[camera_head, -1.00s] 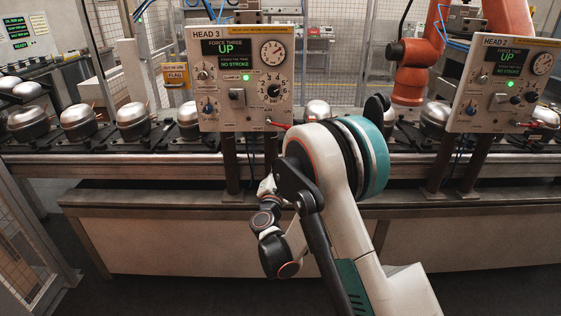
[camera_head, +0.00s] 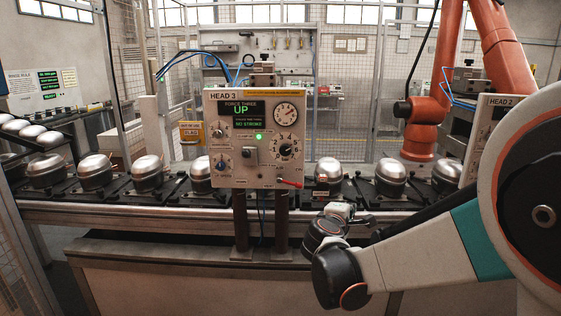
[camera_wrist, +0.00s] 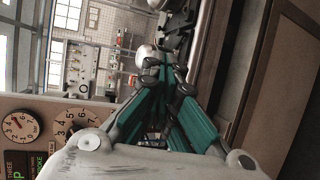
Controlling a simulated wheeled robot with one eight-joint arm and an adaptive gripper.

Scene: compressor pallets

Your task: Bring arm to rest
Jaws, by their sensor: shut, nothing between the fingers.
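My arm reaches in from the right in the head view, its large joint at the right edge and its forearm running left and down. My wrist ends low in front of the conveyor, right of the HEAD 3 panel's posts. In the wrist view my gripper (camera_wrist: 167,72) shows its teal-backed fingers close together at the tips, shut with nothing seen between them. A silver compressor (camera_wrist: 146,55) appears beyond the fingertips; I cannot tell how far. In the head view the fingers are mostly hidden by the wrist.
The HEAD 3 panel (camera_head: 227,168) reads UP and NO STROKE with a green light. Several silver compressors (camera_head: 147,172) stand on dark pallets along the conveyor (camera_head: 110,213). The HEAD 2 panel (camera_head: 497,111) is partly behind my arm. An orange robot (camera_head: 418,128) stands behind the line.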

